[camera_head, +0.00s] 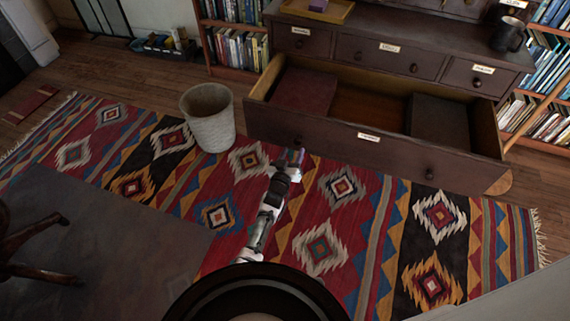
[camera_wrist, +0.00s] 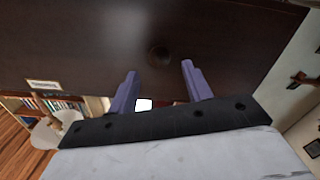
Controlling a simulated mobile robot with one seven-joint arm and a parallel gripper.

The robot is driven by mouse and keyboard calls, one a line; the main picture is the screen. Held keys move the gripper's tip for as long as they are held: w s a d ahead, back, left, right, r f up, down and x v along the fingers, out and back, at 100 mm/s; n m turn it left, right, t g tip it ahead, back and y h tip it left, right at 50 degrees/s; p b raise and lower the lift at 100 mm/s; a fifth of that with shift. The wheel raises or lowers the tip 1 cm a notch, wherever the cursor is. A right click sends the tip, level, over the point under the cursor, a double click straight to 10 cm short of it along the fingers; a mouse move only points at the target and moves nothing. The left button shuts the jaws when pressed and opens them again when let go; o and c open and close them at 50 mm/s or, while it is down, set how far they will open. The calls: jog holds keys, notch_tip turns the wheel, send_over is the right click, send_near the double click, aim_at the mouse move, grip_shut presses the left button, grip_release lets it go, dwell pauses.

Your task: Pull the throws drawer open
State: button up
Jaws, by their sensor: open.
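The throws drawer (camera_head: 352,138) is the wide, dark wooden bottom drawer of the chest, with a small white label (camera_head: 369,137) at the middle of its front. It stands pulled out, and I can see into it. Two dark, flat folded things lie inside, one at the left (camera_head: 305,92) and one at the right (camera_head: 440,122). A round knob (camera_head: 430,173) is on the right of the front. My gripper (camera_head: 292,158) is low before the left part of the front. In the wrist view its purple fingers (camera_wrist: 161,82) are apart and empty, with a round knob (camera_wrist: 159,55) just beyond them, apart from them.
A pale waste basket (camera_head: 209,117) stands on the patterned rug (camera_head: 340,186), left of the drawer. Three small labelled drawers (camera_head: 387,54) above are shut. A dark mug (camera_head: 508,35) and a wooden tray (camera_head: 325,12) are on the chest. Bookshelves flank it.

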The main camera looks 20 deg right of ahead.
jog(key=p+v, duration=0.8)
jog(key=shift+w, duration=0.15)
dwell(0.5)
